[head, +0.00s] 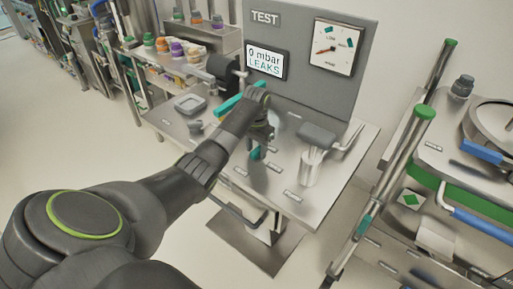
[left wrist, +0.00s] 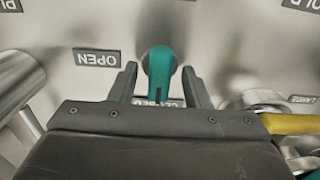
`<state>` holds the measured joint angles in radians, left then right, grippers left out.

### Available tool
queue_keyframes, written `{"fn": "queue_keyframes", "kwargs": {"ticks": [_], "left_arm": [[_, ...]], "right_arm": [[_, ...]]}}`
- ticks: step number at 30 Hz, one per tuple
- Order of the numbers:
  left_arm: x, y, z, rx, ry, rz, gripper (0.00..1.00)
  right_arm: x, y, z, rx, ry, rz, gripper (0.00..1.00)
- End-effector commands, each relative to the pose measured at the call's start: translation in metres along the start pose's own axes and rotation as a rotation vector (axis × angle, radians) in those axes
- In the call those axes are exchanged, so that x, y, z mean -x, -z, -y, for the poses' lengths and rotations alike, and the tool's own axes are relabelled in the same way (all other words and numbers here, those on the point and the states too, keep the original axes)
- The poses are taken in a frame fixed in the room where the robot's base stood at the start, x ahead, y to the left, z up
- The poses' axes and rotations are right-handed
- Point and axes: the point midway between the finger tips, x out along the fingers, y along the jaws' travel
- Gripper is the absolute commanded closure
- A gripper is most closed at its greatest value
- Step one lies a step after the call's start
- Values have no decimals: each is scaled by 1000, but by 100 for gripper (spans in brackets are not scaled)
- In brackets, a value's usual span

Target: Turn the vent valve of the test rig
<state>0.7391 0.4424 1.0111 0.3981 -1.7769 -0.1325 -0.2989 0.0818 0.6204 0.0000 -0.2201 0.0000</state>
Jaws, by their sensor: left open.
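The test rig's panel (head: 300,90) stands at the back of a steel bench (head: 268,188). Its screen (head: 266,60) reads "0 mbar LEAKS", and a round-dial gauge (head: 335,47) sits to its right. My left gripper (head: 262,134) is over the bench, partly hidden by my own arm. In the left wrist view a teal valve lever (left wrist: 160,66) stands between the two open fingers of that gripper (left wrist: 158,88), with a gap visible at each side. An "OPEN" label (left wrist: 97,58) is left of the lever; a "CLOSED" label (left wrist: 165,103) is partly hidden behind it. My right gripper is not in view.
A grey-topped fitting (head: 317,133) on a metal cylinder stands on the bench right of my gripper. Shelves with coloured caps are at the back left. A cart with green-capped posts (head: 425,112) stands at right.

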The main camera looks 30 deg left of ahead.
Motion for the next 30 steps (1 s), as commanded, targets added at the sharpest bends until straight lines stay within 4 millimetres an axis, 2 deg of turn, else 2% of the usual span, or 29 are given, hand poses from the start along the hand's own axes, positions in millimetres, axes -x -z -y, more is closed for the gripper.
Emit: {"fn": "queue_keyframes", "kwargs": {"ticks": [5,15,23,30], "left_arm": [[0,0,0,0,0,0,56],[0,0,0,0,0,0,100],[2,0,0,-23,0,1,100],[4,0,0,-138,-1,1,100]], "right_arm": [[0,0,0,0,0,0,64],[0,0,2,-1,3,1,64],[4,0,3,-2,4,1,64],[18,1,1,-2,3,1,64]]}}
